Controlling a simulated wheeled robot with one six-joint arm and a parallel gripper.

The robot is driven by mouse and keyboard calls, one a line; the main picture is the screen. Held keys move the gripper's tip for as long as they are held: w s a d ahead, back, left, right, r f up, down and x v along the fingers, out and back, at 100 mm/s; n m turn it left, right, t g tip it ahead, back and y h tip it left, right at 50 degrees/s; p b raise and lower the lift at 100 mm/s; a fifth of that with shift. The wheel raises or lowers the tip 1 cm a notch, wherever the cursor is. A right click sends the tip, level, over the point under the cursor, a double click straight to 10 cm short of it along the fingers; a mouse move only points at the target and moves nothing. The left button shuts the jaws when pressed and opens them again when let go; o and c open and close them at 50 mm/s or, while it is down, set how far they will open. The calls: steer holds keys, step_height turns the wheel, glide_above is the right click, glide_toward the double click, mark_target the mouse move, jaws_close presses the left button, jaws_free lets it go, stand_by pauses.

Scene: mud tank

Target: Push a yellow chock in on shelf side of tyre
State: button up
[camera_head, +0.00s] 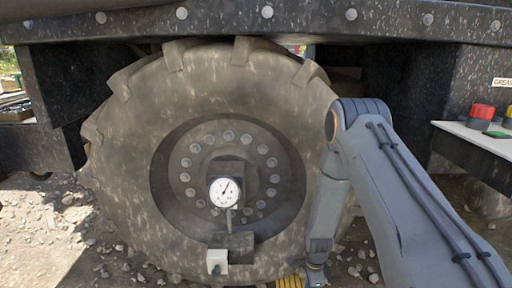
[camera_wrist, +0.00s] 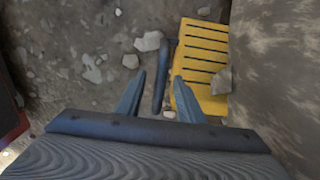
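The big muddy tyre (camera_head: 120,160) stands upright in the middle of the head view. A yellow slotted chock (camera_head: 290,282) shows at the bottom edge there, low by the tyre and partly cut off. In the wrist view the chock (camera_wrist: 200,60) lies on the ground along the tyre's surface (camera_wrist: 280,60), with a dark bar-like handle (camera_wrist: 165,75) on its left side. My gripper (camera_wrist: 159,80) has its two fingers apart, one on each side of the bar in the picture. I cannot tell whether they touch it. The right fingertip overlaps the chock's edge.
A shelf (camera_head: 480,133) with red knobs (camera_head: 481,114) and a green item juts out at the right. A pressure gauge (camera_head: 224,192) sits at the hub, with a white block (camera_head: 217,262) below. Loose stones (camera_wrist: 148,41) lie around the chock, one against it.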

jaws_close()
steer(key=shift+w, duration=0.1)
steer(key=shift+w+a, duration=0.1)
steer(key=shift+a, duration=0.1)
steer(key=shift+w+a, duration=0.5)
steer(key=shift+a, duration=0.4)
steer(key=shift+o, duration=2)
jaws_free()
steer(key=shift+s, duration=0.1)
steer(key=shift+r, duration=0.1)
